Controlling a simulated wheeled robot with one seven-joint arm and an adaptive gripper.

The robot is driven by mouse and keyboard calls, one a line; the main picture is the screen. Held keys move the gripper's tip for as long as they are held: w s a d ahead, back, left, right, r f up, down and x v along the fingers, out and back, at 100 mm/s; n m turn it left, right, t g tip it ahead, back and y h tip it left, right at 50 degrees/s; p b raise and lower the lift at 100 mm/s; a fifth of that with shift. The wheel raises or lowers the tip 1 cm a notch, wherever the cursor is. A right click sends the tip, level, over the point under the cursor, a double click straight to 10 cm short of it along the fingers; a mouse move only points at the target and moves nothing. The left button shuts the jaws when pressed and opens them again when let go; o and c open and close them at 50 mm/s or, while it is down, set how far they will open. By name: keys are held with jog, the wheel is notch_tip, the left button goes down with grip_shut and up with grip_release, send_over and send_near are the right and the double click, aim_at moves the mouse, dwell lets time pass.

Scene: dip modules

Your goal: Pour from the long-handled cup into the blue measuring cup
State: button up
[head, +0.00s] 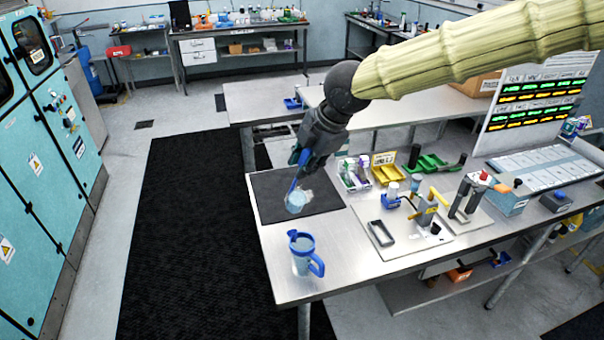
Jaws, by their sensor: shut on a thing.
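My gripper (303,155) is shut on the blue handle of the long-handled cup (297,202). The cup looks clear with light blue contents and is over the black mat; I cannot tell from this view whether it touches the mat. The blue measuring cup (302,258), clear-bodied with a blue rim and handle, stands upright on the table near its front left corner. Its handle points to the right. The long-handled cup is behind it and apart from it. The gripper's fingertips are small and partly hidden by the handle.
The black mat (325,200) lies on the steel table (345,270). To the right are a yellow bin (388,170), a green tray (430,163) and a board with clamps (400,240). The table top around the measuring cup is clear. The table's left edge is close to it.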

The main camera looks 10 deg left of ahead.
jog(key=shift+s+d+f+b, duration=0.15)
jog(key=shift+s+b, duration=0.15)
jog(key=shift+b, duration=0.2)
jog(key=shift+d+f+b, duration=0.1)
jog(key=shift+f+b, duration=0.1)
jog(key=shift+b, duration=0.25)
jog(key=shift+s+d+f+y+b, duration=0.15)
jog(key=shift+y+b, duration=0.15)
jog(key=shift+b, duration=0.15)
jog(key=shift+s+d+f+t+y+b, duration=0.3)
jog(key=shift+f+b, duration=0.2)
jog(key=shift+b, duration=1.15)
jog(key=shift+s+d+f+t+y+b, duration=0.15)
jog(key=shift+s+d+f+t+b, duration=0.25)
jog(key=shift+b, duration=1.25)
jog(key=shift+s+d+f+t+y+b, duration=0.35)
jog(key=shift+f+b, duration=0.3)
jog(key=shift+b, duration=1)
jog(key=shift+t+y, duration=0.7)
jog(key=shift+t, duration=0.05)
jog(key=shift+s+d+f+b, duration=0.25)
jog(key=shift+f+b, duration=0.4)
jog(key=shift+b, duration=1.35)
jog(key=shift+s+d+f+b, duration=0.2)
jog(key=shift+f+b, duration=0.45)
jog(key=shift+b, duration=1.35)
jog(key=shift+s+d+f+b, duration=0.25)
jog(key=shift+f+b, duration=0.4)
jog(key=shift+b, duration=1.35)
